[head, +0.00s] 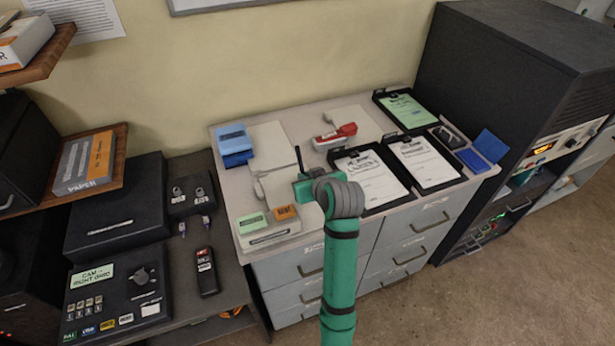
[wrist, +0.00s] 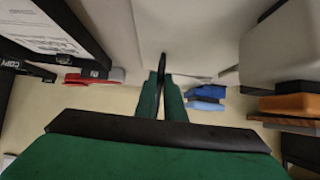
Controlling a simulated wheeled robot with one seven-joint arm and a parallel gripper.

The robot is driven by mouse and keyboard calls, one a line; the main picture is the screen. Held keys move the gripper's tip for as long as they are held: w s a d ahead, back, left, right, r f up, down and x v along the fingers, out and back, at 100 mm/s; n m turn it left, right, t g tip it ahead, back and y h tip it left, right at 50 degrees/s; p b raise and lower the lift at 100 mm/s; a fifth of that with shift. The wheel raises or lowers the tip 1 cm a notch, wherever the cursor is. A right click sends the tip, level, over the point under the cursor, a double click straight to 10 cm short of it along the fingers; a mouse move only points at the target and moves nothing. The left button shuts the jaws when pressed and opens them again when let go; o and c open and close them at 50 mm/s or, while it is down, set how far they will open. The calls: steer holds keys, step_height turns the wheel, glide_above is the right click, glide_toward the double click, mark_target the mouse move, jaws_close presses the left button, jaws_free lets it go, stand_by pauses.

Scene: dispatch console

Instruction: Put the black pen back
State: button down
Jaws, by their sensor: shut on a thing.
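The black pen (head: 299,158) stands roughly upright above the cabinet top, held in my gripper (head: 303,187). In the wrist view the pen (wrist: 162,65) shows as a thin dark shaft between the green fingers (wrist: 162,95), which are shut on it. The pen's lower end is hidden by my gripper and arm. No place for the pen can be made out for certain.
A holder with green and orange pads (head: 268,230) stands front left. Blue boxes (head: 234,143) are at the back left, a red-topped device (head: 336,136) at the back middle. Clipboards (head: 423,161) fill the right. A tall black cabinet (head: 500,110) stands beyond.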

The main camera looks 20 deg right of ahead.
steer(key=shift+w+a, duration=0.1)
steer(key=shift+a, duration=0.35)
steer(key=c, duration=1.8)
jaws_free()
steer(key=shift+f, duration=0.1)
steer(key=shift+c, duration=0.2)
steer(key=shift+d, duration=0.15)
steer(key=shift+r, duration=0.2)
steer(key=v, duration=1.2)
steer(key=shift+f, duration=0.1)
